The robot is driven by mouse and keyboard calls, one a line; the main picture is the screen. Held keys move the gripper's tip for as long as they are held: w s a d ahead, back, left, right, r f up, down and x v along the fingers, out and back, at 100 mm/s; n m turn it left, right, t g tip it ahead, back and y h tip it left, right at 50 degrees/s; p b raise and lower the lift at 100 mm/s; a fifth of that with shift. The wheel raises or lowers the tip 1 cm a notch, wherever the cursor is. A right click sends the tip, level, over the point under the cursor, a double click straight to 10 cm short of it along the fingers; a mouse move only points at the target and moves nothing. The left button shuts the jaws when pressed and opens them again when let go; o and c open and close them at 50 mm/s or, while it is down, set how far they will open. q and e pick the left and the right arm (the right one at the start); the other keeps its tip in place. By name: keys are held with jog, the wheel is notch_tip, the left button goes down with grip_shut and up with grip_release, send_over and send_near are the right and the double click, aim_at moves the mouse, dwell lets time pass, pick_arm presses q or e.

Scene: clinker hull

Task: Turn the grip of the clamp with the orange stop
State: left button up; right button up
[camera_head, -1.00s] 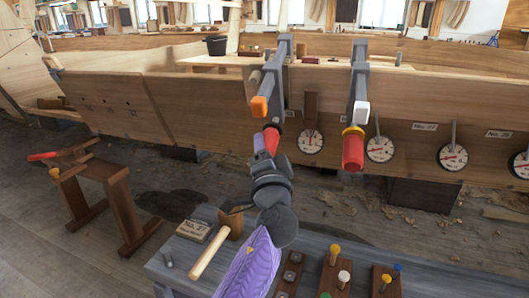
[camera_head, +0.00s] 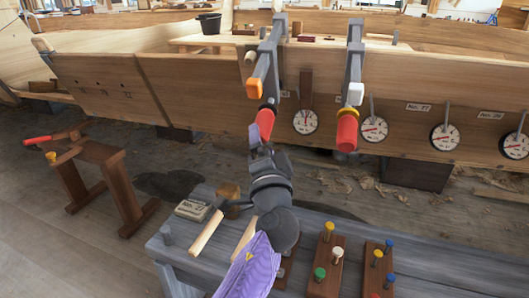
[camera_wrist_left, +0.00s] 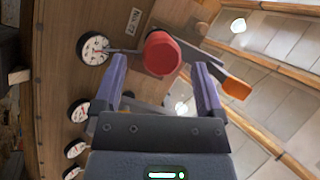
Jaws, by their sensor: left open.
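The clamp with the orange stop (camera_head: 254,88) hangs on the plank edge in the head view, its grey bar slanting down to a red grip (camera_head: 265,121). My left gripper (camera_head: 263,143) is just below that grip, open, fingers pointing up at it. In the left wrist view the red grip (camera_wrist_left: 162,53) shows round end toward me, between and just beyond the fingertips of the open gripper (camera_wrist_left: 159,66). I cannot tell whether they touch. The orange stop (camera_wrist_left: 236,89) is to its right there. My right gripper is not in view.
A second clamp with a white stop (camera_head: 355,94) and red grip (camera_head: 347,131) hangs close to the right. Round dials (camera_head: 305,121) hang along the plank. Below, a grey bench (camera_head: 430,262) holds a mallet (camera_head: 207,231) and peg blocks (camera_head: 327,265).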

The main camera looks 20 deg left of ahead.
pick_arm(q)
jog(key=v, duration=0.6)
jog(key=shift+p, duration=0.4)
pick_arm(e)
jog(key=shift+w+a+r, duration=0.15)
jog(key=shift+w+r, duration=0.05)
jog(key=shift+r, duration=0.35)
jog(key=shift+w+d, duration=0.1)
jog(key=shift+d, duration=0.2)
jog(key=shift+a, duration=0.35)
